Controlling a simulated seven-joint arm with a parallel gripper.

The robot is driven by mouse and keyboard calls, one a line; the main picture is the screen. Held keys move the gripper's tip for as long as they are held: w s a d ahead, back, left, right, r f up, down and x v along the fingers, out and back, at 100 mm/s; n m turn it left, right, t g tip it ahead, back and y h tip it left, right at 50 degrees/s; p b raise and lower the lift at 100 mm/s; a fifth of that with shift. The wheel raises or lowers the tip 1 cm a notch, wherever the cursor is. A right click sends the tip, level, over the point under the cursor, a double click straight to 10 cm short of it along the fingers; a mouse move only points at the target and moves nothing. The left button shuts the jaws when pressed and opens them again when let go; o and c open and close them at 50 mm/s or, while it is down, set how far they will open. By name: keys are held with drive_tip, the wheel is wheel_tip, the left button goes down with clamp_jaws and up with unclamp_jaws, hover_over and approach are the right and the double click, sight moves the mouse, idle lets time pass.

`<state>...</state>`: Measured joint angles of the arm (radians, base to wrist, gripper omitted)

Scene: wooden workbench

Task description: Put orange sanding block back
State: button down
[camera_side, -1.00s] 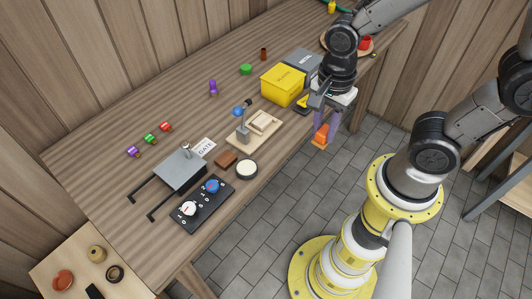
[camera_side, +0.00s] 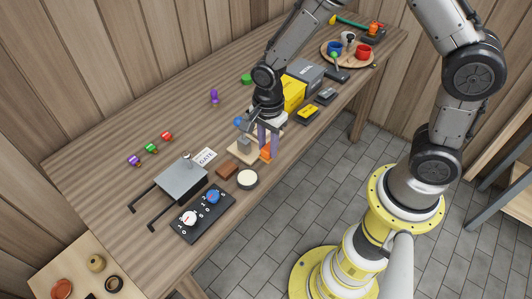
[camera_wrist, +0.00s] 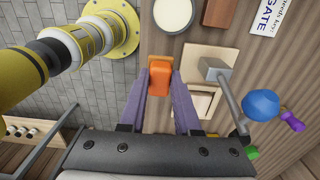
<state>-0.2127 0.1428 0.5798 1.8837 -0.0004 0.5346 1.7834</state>
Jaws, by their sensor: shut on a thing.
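My gripper (camera_side: 267,146) is shut on the orange sanding block (camera_side: 265,155), held between its two purple fingers. The block is over or beside the front edge of a pale wooden board (camera_side: 238,157). That board (camera_wrist: 223,57) carries a grey post with a lever and a blue ball knob (camera_wrist: 261,104). My gripper hides part of the board in the side view, and I cannot tell whether the block touches anything.
A reddish-brown block (camera_side: 227,169) and a round cream-topped disc (camera_side: 247,179) lie left of my gripper. A black panel with knobs (camera_side: 203,212) is further left. A yellow box (camera_side: 293,93), a grey box (camera_side: 305,75) and a yellow-black item (camera_side: 307,112) stand to the right.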

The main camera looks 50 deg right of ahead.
sight(266, 155)
drive_tip(key=shift+w+a+f, duration=0.1)
drive_tip(key=shift+w+f, duration=0.2)
drive_tip(key=shift+f, duration=1.55)
drive_tip(key=shift+f, duration=0.2)
drive_tip(key=c, duration=0.6)
unclamp_jaws()
drive_tip(key=shift+r, duration=0.1)
